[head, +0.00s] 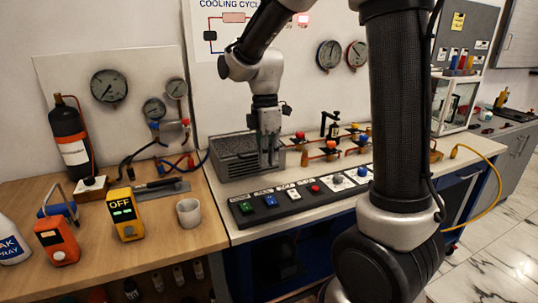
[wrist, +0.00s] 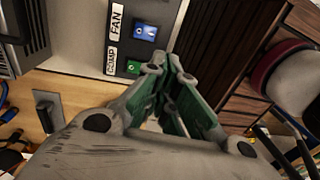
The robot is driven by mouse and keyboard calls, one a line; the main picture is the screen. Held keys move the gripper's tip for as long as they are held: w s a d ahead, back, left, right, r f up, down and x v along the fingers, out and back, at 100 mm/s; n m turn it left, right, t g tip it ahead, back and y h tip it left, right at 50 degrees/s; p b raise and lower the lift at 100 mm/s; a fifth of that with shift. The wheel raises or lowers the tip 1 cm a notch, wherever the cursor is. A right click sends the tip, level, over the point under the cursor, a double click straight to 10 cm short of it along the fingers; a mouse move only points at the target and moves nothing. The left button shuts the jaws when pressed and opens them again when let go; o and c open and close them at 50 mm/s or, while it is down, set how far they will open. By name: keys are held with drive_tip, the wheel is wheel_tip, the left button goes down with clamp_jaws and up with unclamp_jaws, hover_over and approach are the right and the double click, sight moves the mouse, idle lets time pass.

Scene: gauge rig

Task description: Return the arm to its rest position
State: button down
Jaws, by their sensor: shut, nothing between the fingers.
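My arm rises in the middle of the head view, with its upper part bending over to the left. My gripper (head: 270,163) hangs pointing down in front of the grey finned condenser box and above the back of the black switch panel (head: 300,197). It is shut and empty. In the wrist view the gripper's fingers (wrist: 172,64) come together at the tips with nothing between them. Beyond them the panel shows a blue FAN switch (wrist: 145,32) and a green COMP switch (wrist: 133,67).
The grey finned box (head: 232,155) stands just left of my gripper. Brass valves on copper pipes (head: 330,150) stand to the right. The wooden bench (head: 160,225) holds a yellow meter (head: 124,214), an orange device (head: 57,241) and a white cup (head: 189,212). A yellow hose (head: 497,188) loops at the right.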

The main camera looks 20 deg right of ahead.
drive_tip(key=shift+s+r, duration=0.1)
drive_tip(key=shift+r, duration=0.45)
